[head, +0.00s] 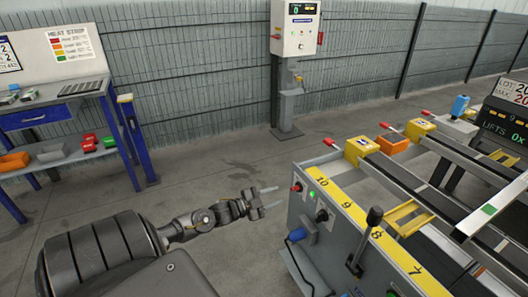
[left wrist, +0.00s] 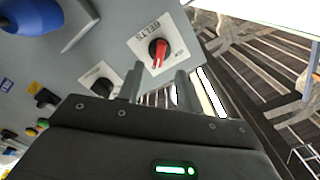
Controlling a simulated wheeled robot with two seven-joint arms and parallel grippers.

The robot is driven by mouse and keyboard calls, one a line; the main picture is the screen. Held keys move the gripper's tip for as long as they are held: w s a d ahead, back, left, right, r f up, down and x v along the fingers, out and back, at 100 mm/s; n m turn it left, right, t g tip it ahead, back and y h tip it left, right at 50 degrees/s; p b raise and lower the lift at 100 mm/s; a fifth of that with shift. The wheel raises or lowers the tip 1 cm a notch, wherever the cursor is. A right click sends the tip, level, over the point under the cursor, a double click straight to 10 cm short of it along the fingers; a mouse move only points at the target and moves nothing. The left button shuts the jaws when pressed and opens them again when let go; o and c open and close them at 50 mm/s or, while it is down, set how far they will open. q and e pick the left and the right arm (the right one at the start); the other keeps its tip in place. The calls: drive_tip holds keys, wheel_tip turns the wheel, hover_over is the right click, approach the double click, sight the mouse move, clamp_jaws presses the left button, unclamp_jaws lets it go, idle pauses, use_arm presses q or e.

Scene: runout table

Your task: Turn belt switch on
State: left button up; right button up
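The belt switch (left wrist: 158,50) is a red knob on a white plate lettered BELTS, on the grey panel in the left wrist view. In the head view a red knob (head: 297,188) shows at the left end of the machine's panel (head: 306,229). My left gripper (head: 279,196) is beside that panel in the head view, its fingers pointing at it. In the left wrist view my gripper's two fingers (left wrist: 158,88) stand apart with nothing between them, just below the switch plate and apart from the knob. My right gripper is out of view.
A second, black knob (left wrist: 102,87) sits close to the left finger, and a blue part (left wrist: 35,15) juts out at the upper left. A black lever (head: 366,236) rises from the machine. A green lamp (head: 312,195) glows on its panel. The floor (head: 215,165) behind my gripper is clear.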

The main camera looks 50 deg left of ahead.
use_arm(q)
drive_tip(key=v, duration=0.4)
drive_tip(key=shift+s, duration=0.25)
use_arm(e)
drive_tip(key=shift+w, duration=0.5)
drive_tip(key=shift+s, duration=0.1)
